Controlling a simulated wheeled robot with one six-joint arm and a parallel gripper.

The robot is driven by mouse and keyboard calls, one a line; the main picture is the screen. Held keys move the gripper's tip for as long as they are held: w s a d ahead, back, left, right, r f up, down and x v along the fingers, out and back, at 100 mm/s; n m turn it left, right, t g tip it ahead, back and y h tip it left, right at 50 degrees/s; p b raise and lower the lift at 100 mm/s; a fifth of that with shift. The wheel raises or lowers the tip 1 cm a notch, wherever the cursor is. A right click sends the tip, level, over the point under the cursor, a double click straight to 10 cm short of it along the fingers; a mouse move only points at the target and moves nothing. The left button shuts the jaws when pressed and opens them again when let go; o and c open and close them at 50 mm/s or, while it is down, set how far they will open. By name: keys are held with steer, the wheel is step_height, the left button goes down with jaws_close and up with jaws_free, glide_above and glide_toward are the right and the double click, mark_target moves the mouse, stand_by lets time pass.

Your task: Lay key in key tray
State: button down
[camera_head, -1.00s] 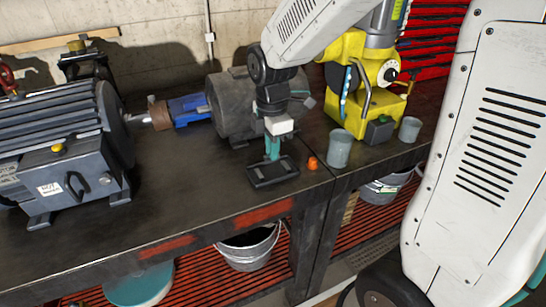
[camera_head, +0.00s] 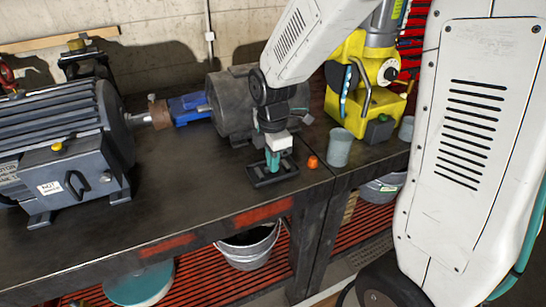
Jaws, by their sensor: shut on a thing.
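The key tray (camera_head: 262,182) is a small dark rectangular tray lying flat on the workbench, right of centre. My gripper (camera_head: 272,165), with teal fingers, points down just above or inside the tray. It covers part of the tray's floor. The key itself cannot be made out; it is too small or hidden by the fingers, which are shut on it. I cannot tell whether the fingertips touch the tray.
A small orange knob (camera_head: 313,162) stands just right of the tray. Grey cups, including one near cup (camera_head: 339,149), and a yellow machine (camera_head: 365,75) stand further right. A grey motor (camera_head: 232,108) is behind. A large tagged motor (camera_head: 65,160) is at left.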

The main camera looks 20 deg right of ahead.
steer(key=c, duration=1.5)
jaws_free()
step_height(320, 180, up, 13)
steer(key=s+d+r+m, duration=0.1)
steer(key=s+m, duration=0.8)
steer(key=s, duration=0.2)
steer(key=s+d+r+m+t, duration=0.1)
steer(key=s+d+m, duration=0.1)
steer(key=s+m, duration=0.7)
steer(key=shift+s+r, duration=0.3)
steer(key=shift+s, duration=0.7)
steer(key=shift+d, duration=0.1)
